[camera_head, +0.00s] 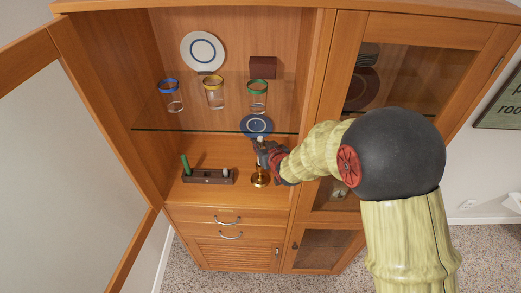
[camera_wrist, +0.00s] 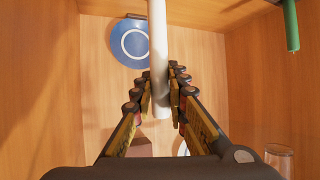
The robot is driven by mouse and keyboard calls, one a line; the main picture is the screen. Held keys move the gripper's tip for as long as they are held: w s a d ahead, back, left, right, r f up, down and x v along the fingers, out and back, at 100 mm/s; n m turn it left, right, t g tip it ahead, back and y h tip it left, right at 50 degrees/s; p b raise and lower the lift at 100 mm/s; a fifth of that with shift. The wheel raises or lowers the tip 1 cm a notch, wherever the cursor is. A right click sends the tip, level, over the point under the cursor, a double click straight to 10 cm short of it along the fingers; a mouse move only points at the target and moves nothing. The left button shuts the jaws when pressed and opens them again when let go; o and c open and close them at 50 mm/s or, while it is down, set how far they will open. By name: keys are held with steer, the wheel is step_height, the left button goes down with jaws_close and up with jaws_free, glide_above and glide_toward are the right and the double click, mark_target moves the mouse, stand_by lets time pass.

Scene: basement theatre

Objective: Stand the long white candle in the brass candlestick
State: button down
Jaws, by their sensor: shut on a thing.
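The long white candle (camera_wrist: 158,60) stands between my fingers in the wrist view, which looks upside down. One end shows just past the fingertips; the other runs out of the picture's top edge. My gripper (camera_wrist: 160,78) is shut on it. In the head view, my gripper (camera_head: 265,153) is inside the cabinet, above the brass candlestick (camera_head: 260,181). The candle (camera_head: 261,168) runs down from my gripper towards the candlestick and looks about upright. I cannot tell whether its lower end is in the socket. The candlestick is out of the wrist view.
A wooden holder (camera_head: 207,177) with a green candle (camera_head: 185,164) stands left of the candlestick. A blue plate (camera_head: 257,125) is behind my gripper. A glass shelf (camera_head: 190,130) above bears several glasses. The open door (camera_head: 90,110) is at left; a closed glass door is at right.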

step_height(320, 180, down, 3)
steer(key=shift+w+p, duration=0.15)
steer(key=shift+p, duration=0.35)
steer(key=shift+f, duration=0.15)
steer(key=c, duration=1.8)
jaws_free()
steer(key=shift+o, duration=0.2)
steer(key=shift+s+r, duration=0.2)
steer(key=shift+r, duration=0.1)
steer(key=b+v, duration=0.1)
steer(key=v, duration=1)
steer(key=shift+s+b, duration=0.3)
